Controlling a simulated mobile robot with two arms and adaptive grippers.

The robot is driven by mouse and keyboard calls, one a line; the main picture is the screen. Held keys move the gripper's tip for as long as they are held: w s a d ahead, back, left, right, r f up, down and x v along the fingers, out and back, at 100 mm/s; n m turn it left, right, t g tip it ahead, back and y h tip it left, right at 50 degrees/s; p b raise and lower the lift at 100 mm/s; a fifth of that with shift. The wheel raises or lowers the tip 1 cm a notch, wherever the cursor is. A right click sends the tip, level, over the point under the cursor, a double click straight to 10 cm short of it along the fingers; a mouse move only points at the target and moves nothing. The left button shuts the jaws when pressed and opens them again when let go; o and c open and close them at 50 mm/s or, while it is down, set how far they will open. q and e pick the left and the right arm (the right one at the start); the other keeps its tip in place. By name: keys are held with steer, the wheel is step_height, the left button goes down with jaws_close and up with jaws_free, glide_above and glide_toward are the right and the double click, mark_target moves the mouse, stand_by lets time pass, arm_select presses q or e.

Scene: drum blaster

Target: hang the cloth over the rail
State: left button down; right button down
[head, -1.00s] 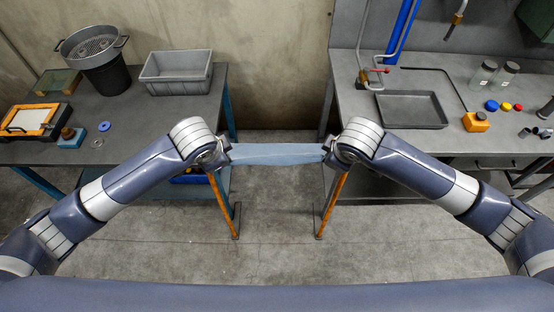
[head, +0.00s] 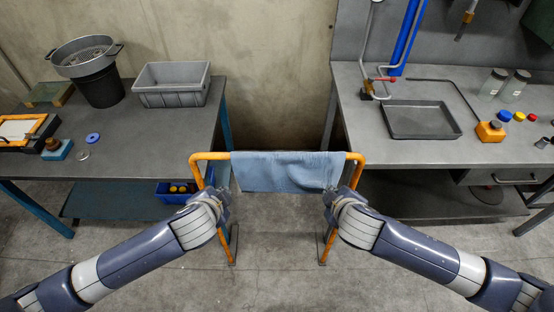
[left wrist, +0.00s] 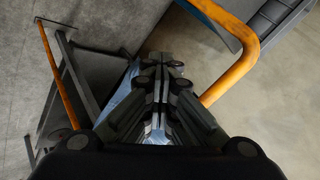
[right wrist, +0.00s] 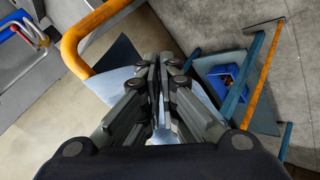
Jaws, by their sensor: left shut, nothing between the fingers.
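The light blue cloth (head: 285,172) hangs draped over the top bar of the orange rail (head: 212,156), a little wrinkled, with its front flap facing me. My left gripper (head: 226,193) is shut and empty beside the cloth's lower left edge. My right gripper (head: 328,198) looks shut at the cloth's lower right corner; whether its tips touch or pinch the fabric is unclear. In the left wrist view the cloth (left wrist: 122,92) shows behind the closed fingers. The right wrist view shows part of it (right wrist: 200,92) beside the fingers. The cloth's back side is hidden.
A left bench (head: 140,130) holds a grey bin (head: 172,92) and a black pot (head: 100,86). A right bench (head: 375,140) holds a grey tray (head: 420,121). A blue crate (head: 172,198) is under the left bench. The floor between my arms is clear.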

arm_select(q)
steer(key=shift+s+f, duration=0.1)
steer(key=shift+f, duration=0.05)
arm_select(e)
steer(key=shift+s+f, duration=0.1)
steer(key=shift+f, duration=0.1)
arm_select(q)
steer(key=c, duration=1.6)
jaws_free()
arm_select(e)
steer(key=c, duration=1.6)
jaws_free()
arm_select(q)
steer(key=shift+f, duration=0.1)
